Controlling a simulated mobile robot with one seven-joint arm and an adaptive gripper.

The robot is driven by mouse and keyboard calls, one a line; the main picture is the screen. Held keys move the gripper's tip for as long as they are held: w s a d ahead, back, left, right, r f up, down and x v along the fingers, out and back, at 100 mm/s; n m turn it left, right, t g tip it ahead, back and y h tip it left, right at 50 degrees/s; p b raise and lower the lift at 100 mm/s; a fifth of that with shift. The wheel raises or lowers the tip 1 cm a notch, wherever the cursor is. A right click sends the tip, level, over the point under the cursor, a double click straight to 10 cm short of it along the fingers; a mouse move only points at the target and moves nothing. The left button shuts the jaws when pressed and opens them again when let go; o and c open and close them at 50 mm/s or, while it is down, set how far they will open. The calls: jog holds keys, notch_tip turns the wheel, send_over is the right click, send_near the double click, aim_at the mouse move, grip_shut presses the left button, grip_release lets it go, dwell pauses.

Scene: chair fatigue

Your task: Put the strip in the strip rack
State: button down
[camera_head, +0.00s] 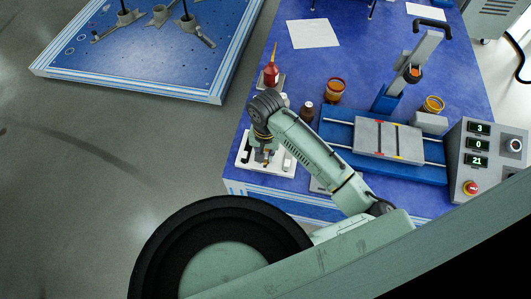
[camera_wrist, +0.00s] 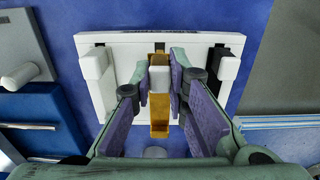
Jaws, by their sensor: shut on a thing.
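The strip (camera_wrist: 159,125) is a narrow amber piece with a white block showing at its middle in the wrist view. My gripper (camera_wrist: 162,80) is shut on it, with a purple-padded finger on each side. In the head view my gripper (camera_head: 264,155) is over the strip rack (camera_head: 283,167), at the table's near left corner. My arm hides part of the rack.
A red bottle (camera_head: 270,75), a brown bottle (camera_head: 307,112) and an amber jar (camera_head: 335,90) stand behind the rack. A blue test machine (camera_head: 335,132) and a control box (camera_head: 483,155) lie to the right. A white sheet (camera_head: 313,33) lies at the back.

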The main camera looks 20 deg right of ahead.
jog(key=shift+f+b, duration=0.8)
jog(key=shift+f, duration=0.35)
jog(key=c, duration=1.5)
grip_release()
jog(key=shift+r, duration=0.1)
notch_tip(320, 180, up, 12)
jog(key=shift+f, duration=0.1)
jog(key=shift+a, duration=0.1)
